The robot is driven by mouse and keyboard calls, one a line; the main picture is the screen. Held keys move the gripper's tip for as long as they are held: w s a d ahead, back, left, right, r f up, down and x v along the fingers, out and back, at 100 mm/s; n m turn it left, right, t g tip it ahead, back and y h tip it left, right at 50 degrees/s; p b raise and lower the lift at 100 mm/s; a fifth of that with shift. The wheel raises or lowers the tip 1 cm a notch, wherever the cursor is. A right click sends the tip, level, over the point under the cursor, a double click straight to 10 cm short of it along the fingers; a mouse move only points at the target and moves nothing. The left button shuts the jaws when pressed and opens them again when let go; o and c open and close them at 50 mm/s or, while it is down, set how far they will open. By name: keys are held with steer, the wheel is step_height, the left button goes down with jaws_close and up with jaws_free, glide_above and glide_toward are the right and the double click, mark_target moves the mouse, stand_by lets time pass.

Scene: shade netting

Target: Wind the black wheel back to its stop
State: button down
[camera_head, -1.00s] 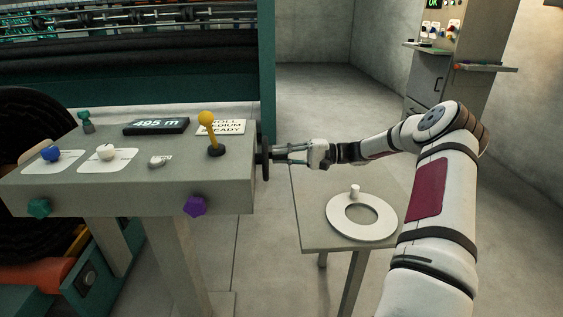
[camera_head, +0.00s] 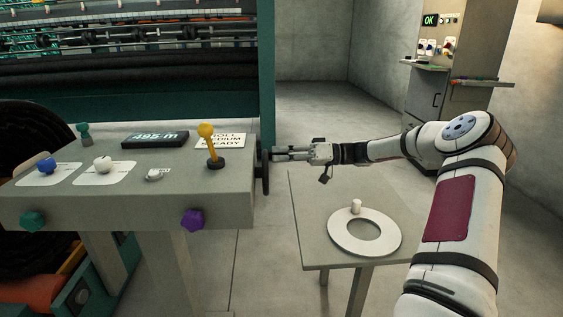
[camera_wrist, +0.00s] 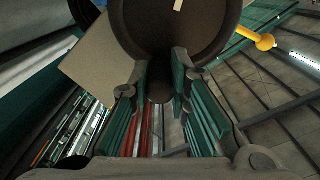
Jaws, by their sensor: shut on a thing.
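The black wheel (camera_head: 264,165) stands edge-on at the right side of the grey console (camera_head: 110,205). In the wrist view its dark face (camera_wrist: 185,28) fills the top, with a pale mark at the upper edge. My gripper (camera_head: 275,154) reaches it from the right, level with its upper half. In the wrist view my gripper (camera_wrist: 162,75) has its green-padded fingers on either side of a dark round handle that stands out from the wheel, and is shut on it. The handle is partly hidden by the fingers, and any stop is not visible.
A yellow-knobbed lever (camera_head: 208,145) stands on the console near the wheel. A display (camera_head: 155,139) reads 495 m. A small grey table (camera_head: 318,245) with a white ring (camera_head: 340,238) stands below my arm. A cabinet (camera_head: 427,90) stands at the back right.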

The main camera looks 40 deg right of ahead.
steer(key=n, duration=0.1)
steer(key=r+n+b, duration=0.1)
steer(key=shift+s+a+n, duration=0.15)
steer(key=shift+s+n, duration=0.2)
steer(key=shift+n, duration=0.05)
steer(key=s+n+b, duration=0.1)
steer(key=n, duration=0.1)
steer(key=s+a+n+b, duration=0.1)
steer(key=n+b, duration=0.1)
steer(key=n, duration=0.1)
steer(key=a+r+n+b, duration=0.1)
steer(key=n+b, duration=0.1)
steer(key=n, duration=0.1)
steer(key=shift+s, duration=0.4)
steer(key=shift+r, duration=0.1)
steer(key=c, duration=1.5)
jaws_free()
steer(key=shift+s, duration=0.1)
steer(key=v, duration=1.2)
